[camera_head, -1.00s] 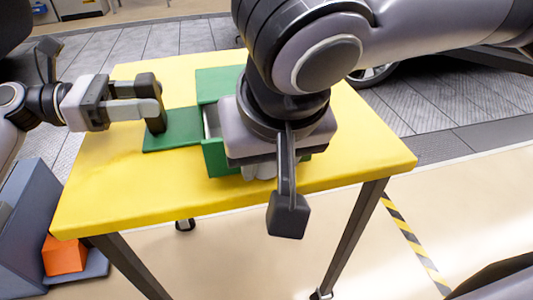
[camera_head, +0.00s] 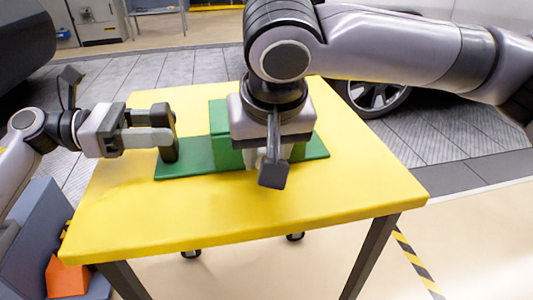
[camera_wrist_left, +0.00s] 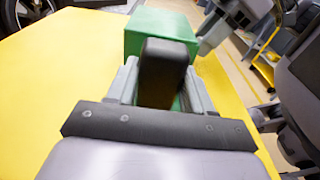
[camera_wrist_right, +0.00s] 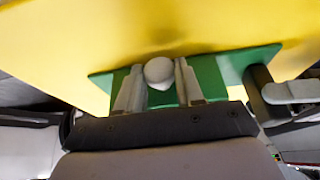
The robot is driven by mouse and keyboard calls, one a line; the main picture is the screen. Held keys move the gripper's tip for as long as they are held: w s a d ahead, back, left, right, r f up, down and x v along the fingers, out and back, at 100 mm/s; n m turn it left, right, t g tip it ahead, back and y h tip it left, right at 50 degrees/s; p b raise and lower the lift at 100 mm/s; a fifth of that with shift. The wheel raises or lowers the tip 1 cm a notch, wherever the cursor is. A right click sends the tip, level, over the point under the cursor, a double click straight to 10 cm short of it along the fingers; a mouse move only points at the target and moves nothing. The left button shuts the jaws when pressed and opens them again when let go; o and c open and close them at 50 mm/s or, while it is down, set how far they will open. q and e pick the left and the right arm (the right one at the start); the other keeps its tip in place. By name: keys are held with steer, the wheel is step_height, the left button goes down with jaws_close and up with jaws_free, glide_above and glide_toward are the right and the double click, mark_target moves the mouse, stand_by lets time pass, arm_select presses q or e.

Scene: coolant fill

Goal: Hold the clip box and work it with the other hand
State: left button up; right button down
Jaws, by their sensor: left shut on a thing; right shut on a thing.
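The clip box (camera_head: 222,115) is a green block on a flat green base plate (camera_head: 190,172), standing on the yellow table. A dark upright handle (camera_head: 170,148) rises from the plate's left part. My left gripper (camera_head: 166,128) is shut on this handle, which also shows between its fingers in the left wrist view (camera_wrist_left: 163,72). My right gripper (camera_head: 262,160) is at the box's near side and hides much of its front and right. In the right wrist view a pale round knob (camera_wrist_right: 159,72) sits between its fingers. The box looks closed where it shows.
The yellow table top (camera_head: 330,190) is bare around the plate. An orange block (camera_head: 66,276) lies in a blue-grey bin (camera_head: 35,225) at the left, below the table. A vehicle wheel (camera_head: 378,97) stands behind the table.

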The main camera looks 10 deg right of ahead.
arm_select(q)
steer(key=shift+s, duration=0.1)
arm_select(e)
steer(key=c, duration=0.7)
jaws_free()
steer(key=v, duration=1.2)
arm_select(q)
steer(key=o, duration=1)
steer(key=shift+a, duration=0.1)
